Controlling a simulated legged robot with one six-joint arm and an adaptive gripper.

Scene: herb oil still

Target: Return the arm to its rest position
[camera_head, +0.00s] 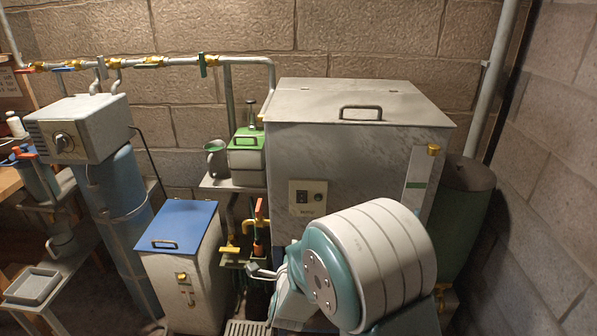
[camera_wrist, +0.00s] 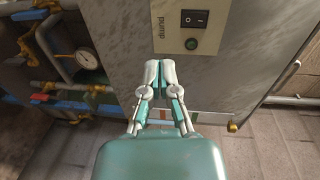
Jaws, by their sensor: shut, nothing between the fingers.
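My gripper (camera_wrist: 160,70) shows in the wrist view with its two pale fingertips close together and nothing between them. It is in front of the lower face of a large grey metal tank (camera_wrist: 125,25); I cannot tell the exact gap. In the head view the tank (camera_head: 350,100) stands at the back centre, and my white and teal arm covers its lower front. The gripper is not clearly visible there.
A blue-topped box (camera_head: 182,226) and a blue cylinder (camera_head: 125,215) stand left. Pipes with valves (camera_head: 150,62) run along the wall. A dark green barrel (camera_head: 465,210) is right of the tank. A pressure gauge (camera_wrist: 87,58) sits among pipes left of my fingers.

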